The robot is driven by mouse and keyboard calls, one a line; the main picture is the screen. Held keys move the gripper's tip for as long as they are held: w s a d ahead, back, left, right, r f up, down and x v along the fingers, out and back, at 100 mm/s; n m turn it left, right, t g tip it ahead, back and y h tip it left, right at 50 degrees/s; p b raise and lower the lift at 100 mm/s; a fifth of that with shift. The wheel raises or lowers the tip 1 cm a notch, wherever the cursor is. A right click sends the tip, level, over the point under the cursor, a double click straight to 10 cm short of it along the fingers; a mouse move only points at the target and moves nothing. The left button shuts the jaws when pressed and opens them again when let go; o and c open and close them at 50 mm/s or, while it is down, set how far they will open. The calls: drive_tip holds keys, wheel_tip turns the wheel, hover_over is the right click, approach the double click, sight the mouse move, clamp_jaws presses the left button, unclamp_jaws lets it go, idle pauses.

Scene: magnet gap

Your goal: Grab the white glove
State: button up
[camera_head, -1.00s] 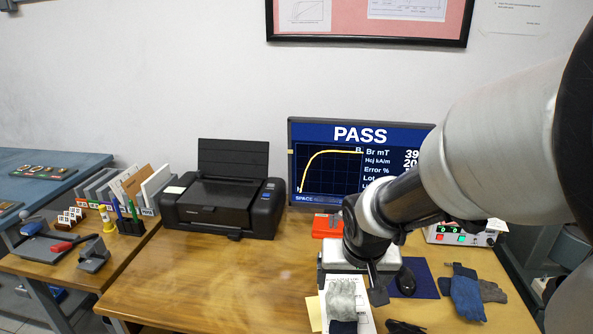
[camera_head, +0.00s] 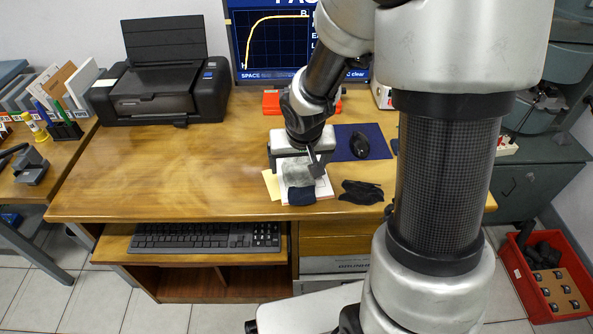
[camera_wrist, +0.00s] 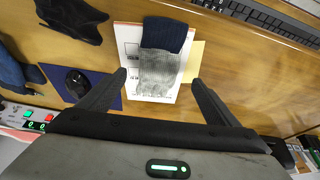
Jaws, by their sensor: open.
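The white glove, pale grey-white knit with a navy cuff, lies flat on a white paper sheet on the desk. It shows in the wrist view (camera_wrist: 158,68) and in the head view (camera_head: 297,174), partly hidden there by my gripper. My gripper (camera_wrist: 158,78) is open and empty, pointing down over the glove. In the wrist view its two fingers stand on either side of the glove's knit part, with clear space between. The height of the fingertips above the desk is hard to tell.
A black glove (camera_head: 361,192) lies right of the paper, and a dark mouse (camera_head: 359,145) rests on a blue pad (camera_head: 379,143). A blue glove (camera_wrist: 12,72) shows at the wrist view's left edge. A printer (camera_head: 157,92) stands at the back left; the desk's left half is clear.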

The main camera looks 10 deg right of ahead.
sight(298, 171)
drive_tip(key=b+x, duration=0.1)
drive_tip(key=x, duration=0.4)
drive_tip(key=shift+w+d+b, duration=0.1)
drive_tip(key=shift+b, duration=0.2)
drive_tip(key=shift+r, duration=0.1)
drive_tip(key=c, duration=1.2)
